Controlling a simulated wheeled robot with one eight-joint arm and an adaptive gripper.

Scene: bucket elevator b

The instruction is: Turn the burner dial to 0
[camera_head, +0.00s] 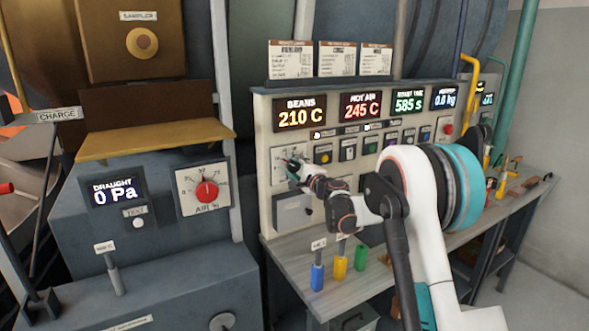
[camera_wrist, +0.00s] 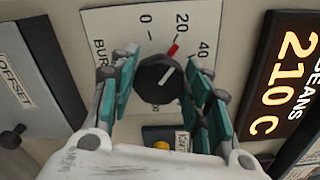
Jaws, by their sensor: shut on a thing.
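The burner dial (camera_wrist: 152,80) is a round black knob with a white line and a red pointer tip, on a white scale plate (camera_wrist: 105,22) marked 0, 20 and 40. The red tip points near 20, clear of the 0. My gripper (camera_wrist: 160,72) has its teal-padded fingers on either side of the knob and is shut on it. In the head view my gripper (camera_head: 297,171) is at the dial's plate (camera_head: 279,153) on the left of the control panel, hiding most of the dial.
Lit displays (camera_head: 300,114) run along the panel top, with a row of buttons (camera_head: 323,154) below. An AIR dial (camera_head: 207,191) with a red knob is on the machine at left. Blue, yellow and green handles (camera_head: 340,266) stand on the bench below my arm.

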